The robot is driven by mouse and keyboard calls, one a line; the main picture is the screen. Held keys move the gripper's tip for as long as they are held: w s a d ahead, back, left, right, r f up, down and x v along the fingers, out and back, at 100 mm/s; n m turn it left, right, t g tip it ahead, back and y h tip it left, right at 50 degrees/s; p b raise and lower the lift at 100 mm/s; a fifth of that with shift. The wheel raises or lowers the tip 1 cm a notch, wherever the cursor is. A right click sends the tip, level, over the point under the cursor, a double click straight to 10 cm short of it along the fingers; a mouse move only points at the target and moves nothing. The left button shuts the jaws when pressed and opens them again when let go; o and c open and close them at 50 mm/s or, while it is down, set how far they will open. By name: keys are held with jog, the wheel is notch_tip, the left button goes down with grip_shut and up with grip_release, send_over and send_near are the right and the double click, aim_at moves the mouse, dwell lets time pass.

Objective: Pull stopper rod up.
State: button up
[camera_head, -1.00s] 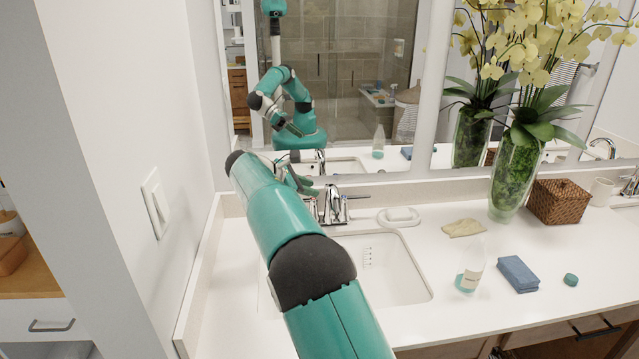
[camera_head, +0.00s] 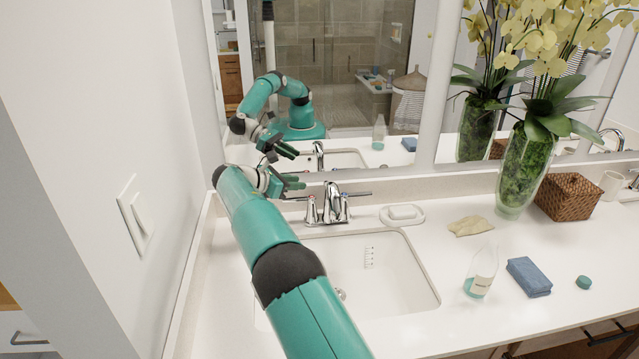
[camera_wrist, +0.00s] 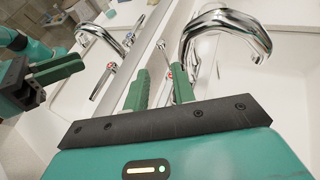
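The chrome faucet (camera_head: 331,203) stands behind the sink basin, with a lever handle on each side. In the wrist view its curved spout (camera_wrist: 228,22) arches at the upper right. A thin upright metal piece with a small knob, apparently the stopper rod (camera_wrist: 163,47), shows beyond my fingertips, left of the spout. I cannot pick it out clearly in the head view. My gripper (camera_head: 297,182) is just behind and left of the faucet, near the mirror. In the wrist view my gripper (camera_wrist: 160,82) has its two green fingers apart, with nothing between them.
The mirror (camera_head: 345,60) rises close behind the faucet, and a wall with a switch (camera_head: 138,214) is at left. The basin (camera_head: 390,270) is open in front.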

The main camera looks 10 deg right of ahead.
aim_at(325, 183)
jog(key=x, duration=0.9)
jog(key=shift+s+d+r, duration=0.1)
jog(key=shift+s+d, duration=0.05)
jog(key=shift+s, duration=0.05)
jog(key=shift+w+d, duration=0.2)
jog(key=shift+d, duration=0.1)
jog(key=shift+c, duration=0.3)
